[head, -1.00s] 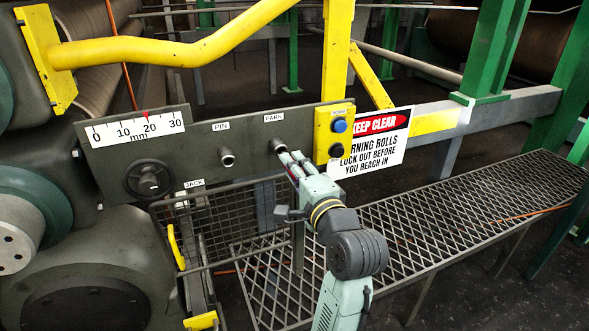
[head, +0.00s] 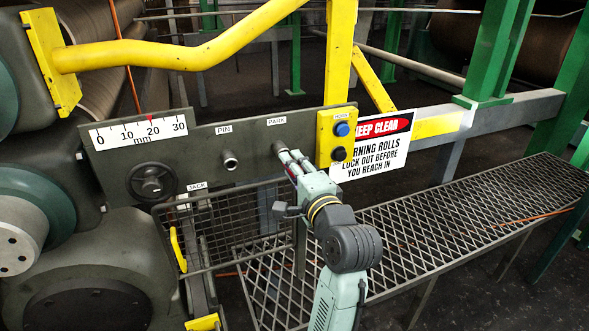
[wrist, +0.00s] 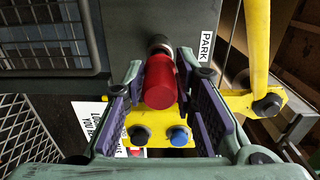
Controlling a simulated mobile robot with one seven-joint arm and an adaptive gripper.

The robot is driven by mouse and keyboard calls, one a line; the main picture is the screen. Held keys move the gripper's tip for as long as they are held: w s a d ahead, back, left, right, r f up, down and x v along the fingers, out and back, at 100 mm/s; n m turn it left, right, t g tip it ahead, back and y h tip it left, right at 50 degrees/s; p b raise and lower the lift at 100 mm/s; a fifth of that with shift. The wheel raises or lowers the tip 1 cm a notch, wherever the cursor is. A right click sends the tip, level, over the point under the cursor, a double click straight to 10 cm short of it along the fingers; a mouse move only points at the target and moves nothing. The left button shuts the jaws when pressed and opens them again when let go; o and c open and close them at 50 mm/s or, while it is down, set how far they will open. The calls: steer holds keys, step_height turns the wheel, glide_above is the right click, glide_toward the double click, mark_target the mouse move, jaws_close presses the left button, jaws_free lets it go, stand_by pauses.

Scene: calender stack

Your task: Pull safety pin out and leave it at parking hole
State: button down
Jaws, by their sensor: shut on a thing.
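The safety pin shows in the wrist view as a red cylindrical handle (wrist: 160,82), in line with the metal socket (wrist: 160,44) beside the PARK label. My gripper (head: 287,157) is at the PARK socket (head: 279,147) in the head view, its fingers pointing at the panel. It is shut on the red handle, with a dark pad on each side. The pin's shank is hidden, so how deep it sits in the socket cannot be told. The socket under the PIN label (head: 230,160) has no red handle in it.
A yellow button box (head: 336,137) with a blue and a black button stands just right of the PARK socket. A KEEP CLEAR sign (head: 372,146) is beside it. A handwheel (head: 152,182) and mesh guard (head: 230,225) lie left; a grated walkway (head: 450,215) lies right.

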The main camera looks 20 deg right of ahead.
steer(key=shift+w, duration=1.4)
steer(key=c, duration=1.2)
jaws_free()
steer(key=shift+o, duration=0.4)
steer(key=shift+o, duration=0.8)
steer(key=shift+s, duration=0.1)
steer(key=s, duration=0.6)
steer(key=shift+s, duration=0.4)
